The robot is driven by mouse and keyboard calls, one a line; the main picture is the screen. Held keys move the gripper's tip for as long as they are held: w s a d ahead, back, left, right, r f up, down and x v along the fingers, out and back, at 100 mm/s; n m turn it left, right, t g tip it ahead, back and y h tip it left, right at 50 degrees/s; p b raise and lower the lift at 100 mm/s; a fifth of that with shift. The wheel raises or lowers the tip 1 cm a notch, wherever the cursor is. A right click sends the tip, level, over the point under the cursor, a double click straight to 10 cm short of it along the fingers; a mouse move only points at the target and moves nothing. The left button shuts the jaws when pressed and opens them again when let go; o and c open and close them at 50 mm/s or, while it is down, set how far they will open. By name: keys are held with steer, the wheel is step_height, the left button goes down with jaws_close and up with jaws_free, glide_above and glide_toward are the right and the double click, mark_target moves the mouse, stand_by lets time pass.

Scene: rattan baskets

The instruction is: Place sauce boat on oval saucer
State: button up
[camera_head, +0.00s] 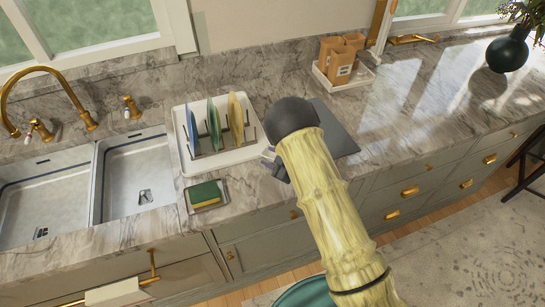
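No sauce boat and no oval saucer can be made out in the head view. My arm reaches over the counter and hides part of it. My gripper (273,164) is at the far end of the arm, mostly hidden behind the wrist, just right of the dish rack. Only a small part of it shows, so I cannot tell whether it is open or holds anything.
A white dish rack (182,133) holds several coloured plates. A green and yellow sponge (206,194) lies on a small tray in front. A dark flat board (342,139) lies partly behind my arm. A double sink (45,207) is left; counter (425,112) is clear right.

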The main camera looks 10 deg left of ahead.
steer(key=shift+s, duration=0.1)
steer(key=shift+s+d+r+b, duration=0.15)
steer(key=shift+d+b, duration=0.15)
steer(key=shift+d, duration=0.25)
steer(key=b+v, duration=0.3)
steer(key=v, duration=0.8)
steer(key=shift+a, duration=0.1)
